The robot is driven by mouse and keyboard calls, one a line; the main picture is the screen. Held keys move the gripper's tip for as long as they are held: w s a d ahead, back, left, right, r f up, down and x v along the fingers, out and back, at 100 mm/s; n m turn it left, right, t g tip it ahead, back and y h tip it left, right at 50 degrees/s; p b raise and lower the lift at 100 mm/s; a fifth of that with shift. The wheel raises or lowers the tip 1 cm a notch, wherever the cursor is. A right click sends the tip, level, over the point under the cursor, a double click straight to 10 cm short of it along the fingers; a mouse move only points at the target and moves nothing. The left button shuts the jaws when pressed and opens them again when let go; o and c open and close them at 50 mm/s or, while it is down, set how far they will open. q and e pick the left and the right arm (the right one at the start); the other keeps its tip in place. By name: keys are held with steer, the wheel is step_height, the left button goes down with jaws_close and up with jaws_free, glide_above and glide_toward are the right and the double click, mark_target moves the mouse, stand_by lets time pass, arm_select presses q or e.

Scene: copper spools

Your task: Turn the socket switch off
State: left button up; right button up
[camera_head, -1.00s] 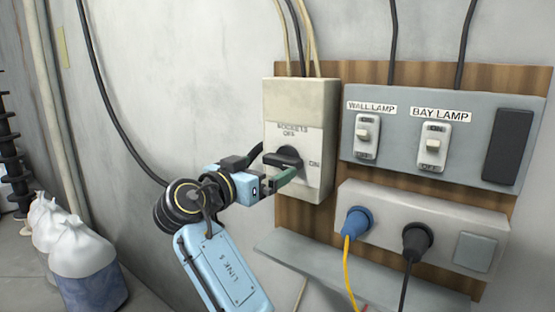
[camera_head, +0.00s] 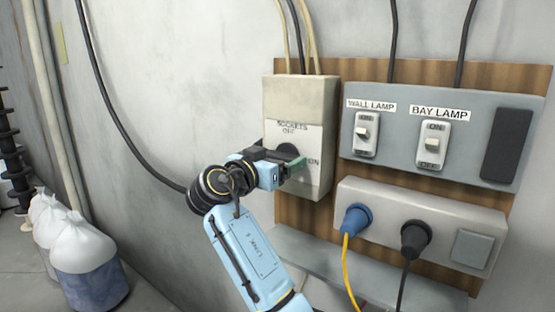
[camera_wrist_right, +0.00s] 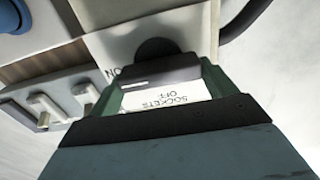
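The socket switch is a dark rotary knob on a beige box (camera_head: 300,97) labelled SOCKETS, with OFF at the top and ON at the right. In the head view my right gripper (camera_head: 285,161) is in front of the knob and hides most of it. In the right wrist view the knob (camera_wrist_right: 157,68) shows as a dark bar on a round base, lying crosswise between the green fingers of the right gripper (camera_wrist_right: 160,82). The fingers are wide apart, near the bar's two ends; whether they touch it is unclear. My left gripper is not in view.
Right of the box is a grey panel (camera_head: 397,101) with wall lamp (camera_head: 366,134) and bay lamp (camera_head: 432,146) switches. Below it a socket strip (camera_head: 370,190) holds a blue plug (camera_head: 356,219) and a black plug (camera_head: 415,238). Bare wall lies to the left.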

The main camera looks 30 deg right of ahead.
steer(key=shift+n, duration=0.3)
steer(key=shift+c, duration=0.2)
steer(key=n+p, duration=0.3)
steer(key=n, duration=0.1)
steer(key=shift+w+r, duration=0.1)
steer(key=shift+w+a+f+n+p, duration=0.1)
steer(key=shift+f+n+p, duration=0.05)
steer(key=shift+n+p, duration=3)
steer(key=shift+w+f+n+p, duration=0.1)
steer(key=shift+f+n+p, duration=0.05)
steer(key=shift+n+p, duration=2.95)
steer(key=shift+n+b, duration=0.4)
steer(key=shift+n, duration=0.25)
steer(key=o, duration=0.9)
steer(key=shift+c, duration=0.2)
steer(key=shift+s+a+f, duration=0.1)
steer(key=shift+a, duration=0.05)
